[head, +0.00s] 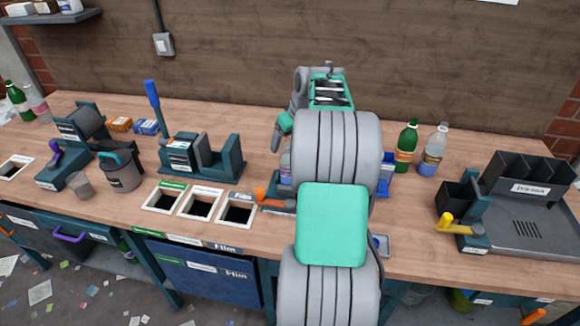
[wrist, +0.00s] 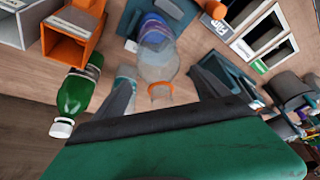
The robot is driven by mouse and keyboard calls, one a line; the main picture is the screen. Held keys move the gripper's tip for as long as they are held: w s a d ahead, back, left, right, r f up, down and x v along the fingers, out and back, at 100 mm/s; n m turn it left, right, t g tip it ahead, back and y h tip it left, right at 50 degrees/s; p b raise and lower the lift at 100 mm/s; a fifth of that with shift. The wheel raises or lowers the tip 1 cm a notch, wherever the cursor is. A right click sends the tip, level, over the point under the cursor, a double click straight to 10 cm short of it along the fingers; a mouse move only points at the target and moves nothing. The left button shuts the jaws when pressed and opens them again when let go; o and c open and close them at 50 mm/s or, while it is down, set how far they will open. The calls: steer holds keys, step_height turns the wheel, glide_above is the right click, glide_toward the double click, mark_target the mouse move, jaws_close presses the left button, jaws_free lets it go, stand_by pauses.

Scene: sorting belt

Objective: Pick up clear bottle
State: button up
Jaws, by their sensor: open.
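A clear bottle (wrist: 155,62) with a blue label shows in the wrist view, its narrow end with an orange ring toward my gripper. My gripper (wrist: 162,80) is open, with one finger to each side of this bottle and nothing held. In the head view a part of a clear bottle (head: 286,162) shows just left of my arm, which hides the rest. Another clear bottle (head: 433,150) with a blue label stands on the right of the bench, and one more (head: 37,103) at the far left. I cannot tell contact between fingers and bottle.
A green bottle (wrist: 78,95) is left of the gripper in the wrist view; it seems to be the one (head: 407,146) right of my arm. An orange holder (wrist: 72,45) is near it. Framed openings (head: 200,207) lie front left, a grey tray (head: 525,225) right.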

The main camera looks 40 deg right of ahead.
steer(key=shift+x, duration=1.15)
steer(key=shift+c, duration=0.5)
jaws_close()
